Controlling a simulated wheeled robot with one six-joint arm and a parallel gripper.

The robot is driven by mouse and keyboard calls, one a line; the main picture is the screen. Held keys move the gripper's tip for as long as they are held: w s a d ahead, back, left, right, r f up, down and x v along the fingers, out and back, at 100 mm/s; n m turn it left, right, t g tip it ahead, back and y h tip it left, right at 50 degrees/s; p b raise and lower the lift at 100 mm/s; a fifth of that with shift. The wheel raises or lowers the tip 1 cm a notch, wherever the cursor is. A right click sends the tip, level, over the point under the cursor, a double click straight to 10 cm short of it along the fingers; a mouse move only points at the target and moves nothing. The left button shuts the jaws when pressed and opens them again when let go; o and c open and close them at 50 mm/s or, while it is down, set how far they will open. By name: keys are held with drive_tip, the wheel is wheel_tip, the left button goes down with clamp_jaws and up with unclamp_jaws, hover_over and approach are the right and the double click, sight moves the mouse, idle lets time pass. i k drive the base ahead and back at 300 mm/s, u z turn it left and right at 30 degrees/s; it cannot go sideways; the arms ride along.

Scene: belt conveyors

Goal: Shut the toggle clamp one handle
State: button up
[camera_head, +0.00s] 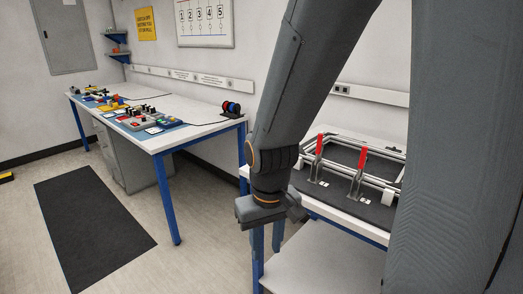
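Two toggle clamps with red handles stand upright on a metal frame on the bench at the right. One red handle (320,144) is at the left and another red handle (362,158) is to its right. I cannot tell which is handle one. My gripper (272,222) hangs at the end of my arm, left of the clamps and near the bench's left corner. It is apart from both handles. Its fingers are small and turned away, so its opening does not show clearly. My arm hides part of the bench.
The metal frame (372,146) sits on a dark mat on the right bench. A lower shelf (335,262) is under it. A long table (190,131) with blue legs stands at the left, bearing several small parts. A black floor mat (92,220) lies in the open floor.

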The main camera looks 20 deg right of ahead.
sight(319, 145)
drive_tip(key=u, duration=0.7)
drive_tip(key=i, duration=3.35)
drive_tip(key=z, duration=3.45)
drive_tip(key=i, duration=0.5)
drive_tip(key=z, duration=1.4)
